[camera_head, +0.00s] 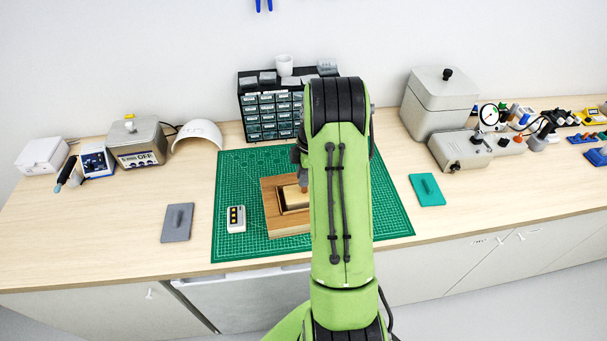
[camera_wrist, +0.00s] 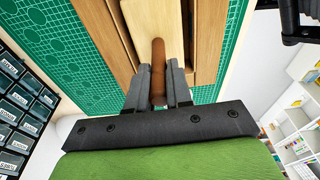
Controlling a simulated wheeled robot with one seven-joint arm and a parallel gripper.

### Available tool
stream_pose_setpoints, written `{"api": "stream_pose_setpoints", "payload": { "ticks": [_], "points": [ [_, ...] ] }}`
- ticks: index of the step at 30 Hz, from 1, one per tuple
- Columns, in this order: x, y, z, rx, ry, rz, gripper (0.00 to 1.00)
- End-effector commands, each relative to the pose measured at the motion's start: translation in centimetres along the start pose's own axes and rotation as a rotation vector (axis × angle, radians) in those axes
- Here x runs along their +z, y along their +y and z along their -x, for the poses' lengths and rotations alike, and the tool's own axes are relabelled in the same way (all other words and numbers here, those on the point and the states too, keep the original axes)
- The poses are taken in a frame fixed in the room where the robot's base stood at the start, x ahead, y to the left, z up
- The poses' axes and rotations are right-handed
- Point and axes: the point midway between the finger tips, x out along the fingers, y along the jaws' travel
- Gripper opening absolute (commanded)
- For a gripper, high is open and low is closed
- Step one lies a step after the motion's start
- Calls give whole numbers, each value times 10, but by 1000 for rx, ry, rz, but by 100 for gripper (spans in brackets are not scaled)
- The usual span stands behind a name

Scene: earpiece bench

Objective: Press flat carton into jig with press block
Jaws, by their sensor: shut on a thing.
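The wooden jig (camera_head: 286,229) rests on the green cutting mat, partly hidden behind my arm in the head view. In the wrist view its brown boards (camera_wrist: 100,22) show. The press block is a pale wooden piece (camera_wrist: 141,14) with a brown rounded handle (camera_wrist: 158,55). My gripper (camera_wrist: 158,78) is shut on this handle, a finger on each side. The block appears over or in the jig's recess; I cannot tell whether it touches the bottom. The flat carton cannot be made out.
The green mat (camera_head: 240,180) has free room around the jig. A small light device (camera_head: 236,218) lies left of the jig. A grey pad (camera_head: 177,222) and a teal pad (camera_head: 427,189) lie either side of the mat. A drawer cabinet (camera_head: 268,117) stands behind.

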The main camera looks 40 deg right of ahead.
Motion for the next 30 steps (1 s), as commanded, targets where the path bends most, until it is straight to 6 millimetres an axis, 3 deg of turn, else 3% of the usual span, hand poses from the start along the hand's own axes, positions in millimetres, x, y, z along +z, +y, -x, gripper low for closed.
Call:
{"api": "stream_pose_setpoints", "payload": {
  "ticks": [30],
  "points": [
    [3, -1, -16, -4, 0, -1, 0]
  ]
}}
